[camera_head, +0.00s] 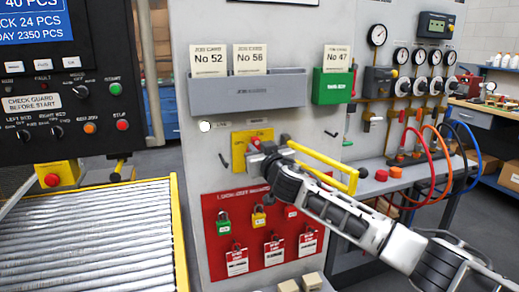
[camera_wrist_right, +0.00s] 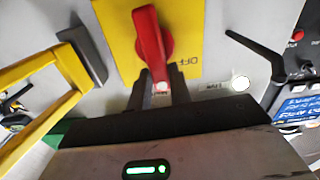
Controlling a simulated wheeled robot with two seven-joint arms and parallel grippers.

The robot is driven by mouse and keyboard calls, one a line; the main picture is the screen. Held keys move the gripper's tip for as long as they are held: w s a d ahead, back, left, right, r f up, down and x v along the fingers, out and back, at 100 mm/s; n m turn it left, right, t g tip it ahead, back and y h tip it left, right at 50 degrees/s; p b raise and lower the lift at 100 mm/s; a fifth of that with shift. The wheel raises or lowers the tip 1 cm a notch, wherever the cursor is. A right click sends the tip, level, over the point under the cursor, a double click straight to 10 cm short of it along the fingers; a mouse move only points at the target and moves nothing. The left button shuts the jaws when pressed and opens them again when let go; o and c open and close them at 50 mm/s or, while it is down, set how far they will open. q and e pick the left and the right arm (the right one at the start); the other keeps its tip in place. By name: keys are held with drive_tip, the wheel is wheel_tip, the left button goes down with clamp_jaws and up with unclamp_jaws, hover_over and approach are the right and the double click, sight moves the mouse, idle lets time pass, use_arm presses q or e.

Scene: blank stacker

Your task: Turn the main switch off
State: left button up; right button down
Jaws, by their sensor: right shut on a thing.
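The main switch is a red handle (camera_wrist_right: 150,45) on a yellow plate (camera_wrist_right: 186,20) in the right wrist view. The letters OFF show on the plate beside the handle. In the head view the yellow plate (camera_head: 239,149) is on the grey panel under the card holder, and my arm hides most of the handle. My right gripper (camera_wrist_right: 158,78) has its dark fingertips at the near end of the red handle and is shut on it. In the head view the right gripper (camera_head: 262,158) is at the plate's right side. My left gripper is not in view.
A yellow bar handle (camera_head: 325,165) stands out right of the switch, close to my right arm. A red lockout board (camera_head: 250,205) with padlocks and tags hangs below. A black lever (camera_wrist_right: 255,55) shows beside the plate. A roller conveyor (camera_head: 95,240) is at left.

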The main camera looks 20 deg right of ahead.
drive_tip(key=n+p, duration=0.1)
drive_tip(key=n, duration=0.2)
drive_tip(key=a+f+n+p, duration=0.1)
drive_tip(key=n, duration=0.3)
drive_tip(key=a+n, duration=0.1)
drive_tip(key=n, duration=0.3)
drive_tip(key=shift+a+f+p, duration=0.1)
drive_tip(key=shift+f+p, duration=0.1)
drive_tip(key=shift+p, duration=0.2)
drive_tip(key=shift+f+n, duration=0.2)
drive_tip(key=shift+n, duration=0.8)
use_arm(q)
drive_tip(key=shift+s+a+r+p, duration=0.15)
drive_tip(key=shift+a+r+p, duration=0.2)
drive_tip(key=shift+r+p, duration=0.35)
use_arm(e)
drive_tip(key=shift+a+f+n, duration=0.1)
drive_tip(key=shift+f+n, duration=0.15)
drive_tip(key=shift+n, duration=0.8)
drive_tip(key=shift+f+n, duration=0.25)
drive_tip(key=shift+n, duration=0.8)
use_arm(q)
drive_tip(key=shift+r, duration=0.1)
use_arm(e)
drive_tip(key=c, duration=1.3)
unclamp_jaws()
